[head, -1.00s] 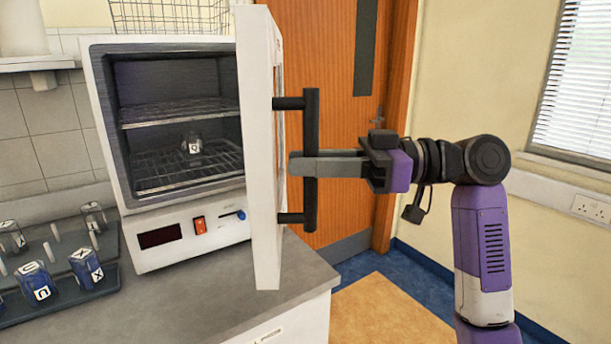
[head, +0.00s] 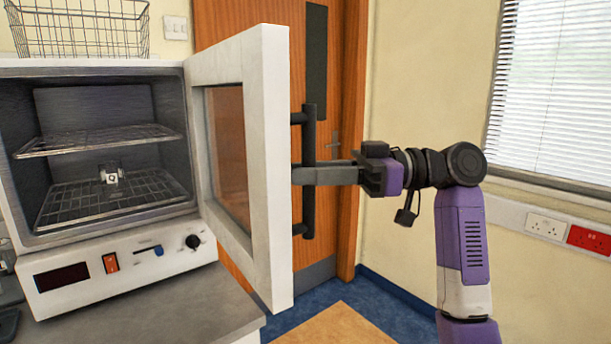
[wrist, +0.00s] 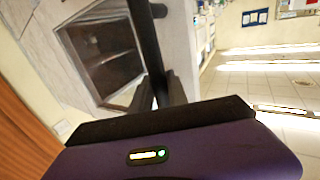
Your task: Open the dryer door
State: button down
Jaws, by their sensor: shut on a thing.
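The dryer (head: 120,265) is a white cabinet on the left of the head view, with its dark chamber exposed. Its white door (head: 270,170), with a window, stands swung well out from the chamber on its right side. A black vertical bar handle (head: 309,215) is on the door's outer face. My gripper (head: 305,175) is shut on the handle near its middle. In the wrist view the dark handle (wrist: 150,45) runs down between the fingers, where the far fingertips are partly hidden.
Inside the dryer are two wire racks (head: 95,140) and a small glass item (head: 111,173) on the lower one. A wire basket (head: 80,30) sits on top. The grey counter (head: 170,310) lies below. A wooden room door (head: 230,15) and wall with blinds (head: 550,80) stand behind.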

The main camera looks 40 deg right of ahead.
jog(key=c, duration=1.3)
grip_release()
jog(key=shift+d, duration=0.1)
jog(key=v, duration=0.7)
jog(key=shift+s+d+b, duration=0.25)
jog(key=shift+b, duration=0.15)
